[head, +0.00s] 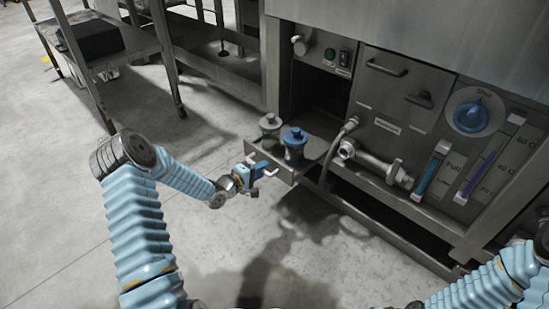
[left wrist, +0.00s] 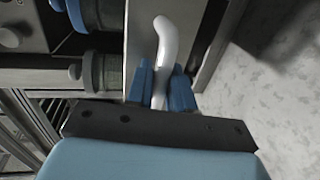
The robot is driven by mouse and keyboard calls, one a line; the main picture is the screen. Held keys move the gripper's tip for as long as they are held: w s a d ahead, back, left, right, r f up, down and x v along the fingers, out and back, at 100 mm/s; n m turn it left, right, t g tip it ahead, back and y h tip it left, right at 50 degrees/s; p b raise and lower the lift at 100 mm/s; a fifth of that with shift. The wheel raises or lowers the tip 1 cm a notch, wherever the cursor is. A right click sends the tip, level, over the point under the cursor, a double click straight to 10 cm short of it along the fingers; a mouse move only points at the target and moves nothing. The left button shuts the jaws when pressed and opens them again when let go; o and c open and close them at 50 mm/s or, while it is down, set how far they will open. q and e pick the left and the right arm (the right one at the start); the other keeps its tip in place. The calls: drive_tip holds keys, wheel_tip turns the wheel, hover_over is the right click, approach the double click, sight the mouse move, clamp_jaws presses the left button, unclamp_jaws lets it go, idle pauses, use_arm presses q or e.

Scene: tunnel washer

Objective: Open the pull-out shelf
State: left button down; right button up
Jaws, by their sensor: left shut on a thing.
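The pull-out shelf (head: 287,174) juts out from the front of the steel machine, below a dark opening. A grey-lidded jar (head: 270,130) and a blue-lidded jar (head: 294,147) stand upright on it. A white bar handle (left wrist: 166,35) is on the shelf's front face. My left gripper (head: 258,172) is at this front. In the left wrist view its blue fingers (left wrist: 163,82) are closed on either side of the handle. My right arm shows at the lower right of the head view, but its gripper is out of view.
A pipe fitting with a valve (head: 375,163) sticks out right of the shelf. A blue dial (head: 471,117) and gauges are further right on the machine. A metal cart (head: 120,45) stands at the upper left. The floor in front of the shelf is clear.

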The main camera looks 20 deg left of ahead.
use_arm(q)
drive_tip(key=f+p+v, duration=0.3)
drive_tip(key=v, duration=1.1)
drive_tip(key=shift+s, duration=0.4)
drive_tip(key=shift+a, duration=0.1)
drive_tip(key=c, duration=1.2)
unclamp_jaws()
drive_tip(key=shift+o, duration=0.2)
drive_tip(key=p+v, duration=0.1)
drive_tip(key=v, duration=1.2)
drive_tip(key=shift+s+p, duration=0.3)
drive_tip(key=shift+p, duration=0.1)
